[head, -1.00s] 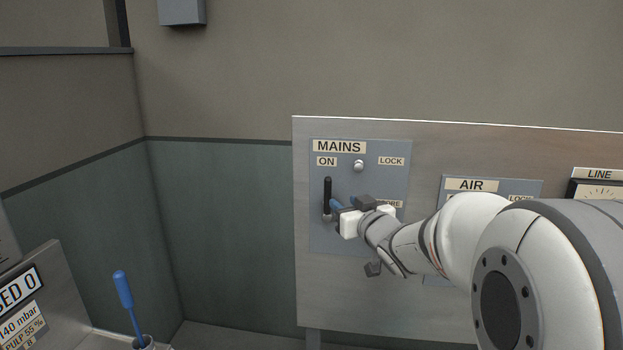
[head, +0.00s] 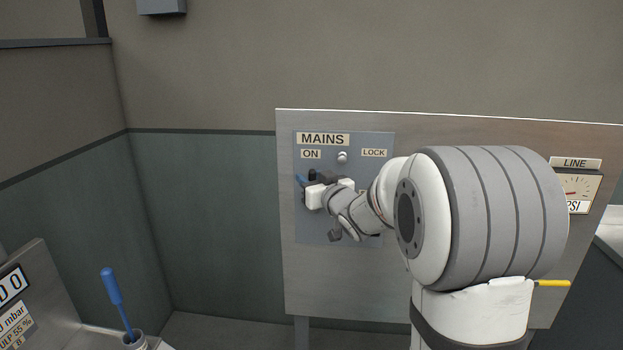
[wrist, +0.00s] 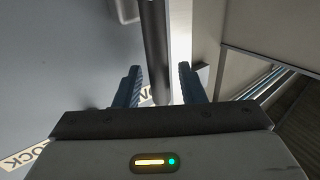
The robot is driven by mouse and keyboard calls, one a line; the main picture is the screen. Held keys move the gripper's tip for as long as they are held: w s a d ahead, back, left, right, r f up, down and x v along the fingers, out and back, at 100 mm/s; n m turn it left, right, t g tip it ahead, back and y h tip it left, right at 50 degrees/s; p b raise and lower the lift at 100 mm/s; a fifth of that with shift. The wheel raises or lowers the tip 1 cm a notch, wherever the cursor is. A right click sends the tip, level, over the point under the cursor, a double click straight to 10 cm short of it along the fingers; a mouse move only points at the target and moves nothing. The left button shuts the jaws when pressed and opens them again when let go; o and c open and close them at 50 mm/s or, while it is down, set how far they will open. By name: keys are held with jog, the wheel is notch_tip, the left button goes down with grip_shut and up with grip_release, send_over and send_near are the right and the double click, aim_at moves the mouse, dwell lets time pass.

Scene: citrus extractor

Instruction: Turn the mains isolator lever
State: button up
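The mains isolator lever (head: 312,174) is a black upright handle under the ON label on the blue-grey MAINS plate (head: 309,230). In the head view my gripper covers most of it and only its top shows. In the wrist view the dark lever (wrist: 157,45) runs down between the two blue fingers. My gripper (head: 305,183) is at the lever, with its fingers pointing at the panel. The fingers (wrist: 159,82) are apart, one on each side of the lever, with a visible gap at each side.
A small knob (head: 342,157) sits beside the LOCK label (head: 374,153). My arm hides the middle of the metal panel (head: 450,130). A LINE gauge (head: 578,188) and a yellow handle (head: 552,283) are at right. A blue-handled tool (head: 111,287) stands in a holder at lower left.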

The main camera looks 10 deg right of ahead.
grip_shut()
dwell(0.3)
